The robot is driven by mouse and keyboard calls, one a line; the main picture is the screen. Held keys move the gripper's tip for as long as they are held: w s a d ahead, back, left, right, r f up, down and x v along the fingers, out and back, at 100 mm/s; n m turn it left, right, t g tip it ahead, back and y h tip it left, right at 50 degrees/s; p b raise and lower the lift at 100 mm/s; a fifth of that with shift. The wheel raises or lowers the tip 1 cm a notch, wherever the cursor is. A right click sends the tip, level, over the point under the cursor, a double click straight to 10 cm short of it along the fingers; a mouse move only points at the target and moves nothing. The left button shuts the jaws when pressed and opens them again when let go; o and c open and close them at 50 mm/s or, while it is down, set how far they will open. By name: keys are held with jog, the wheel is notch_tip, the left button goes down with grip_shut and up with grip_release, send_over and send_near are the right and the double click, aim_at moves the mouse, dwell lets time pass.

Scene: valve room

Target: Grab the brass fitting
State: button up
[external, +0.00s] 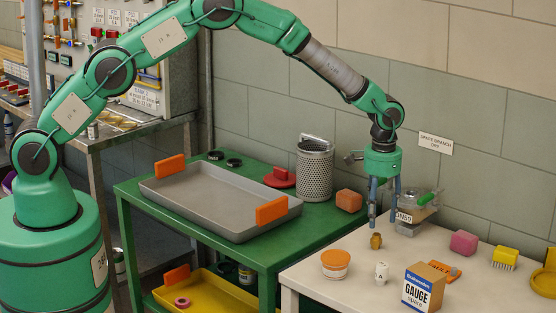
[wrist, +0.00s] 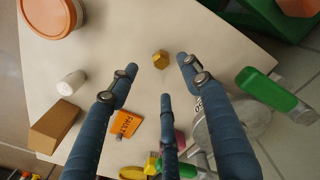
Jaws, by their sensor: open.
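The small brass fitting (external: 376,241) stands on the pale table (external: 327,292), near its back left part. In the wrist view the fitting (wrist: 160,57) shows as a small golden piece beyond the fingertips, with bare table around it. My gripper (external: 383,215) hangs fingers-down just above and slightly right of the fitting in the external view. In the wrist view its blue fingers (wrist: 157,72) are spread apart with nothing between them. The gripper is open and apart from the fitting.
A valve with a green handle (external: 428,198) stands close behind my fingers. An orange-lidded tub (external: 335,264), a white cylinder (external: 381,273) and the gauge box (external: 424,288) stand in front. A pink block (external: 464,243) lies right. The green bench (external: 268,252) with a grey tray adjoins left.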

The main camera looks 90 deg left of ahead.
aim_at(377, 234)
jog(key=shift+f, duration=1.25)
jog(key=shift+a+f+b, duration=0.1)
jog(key=shift+f+b, duration=0.9)
jog(key=shift+f, duration=1.6)
grip_shut()
jog(key=shift+r, duration=0.15)
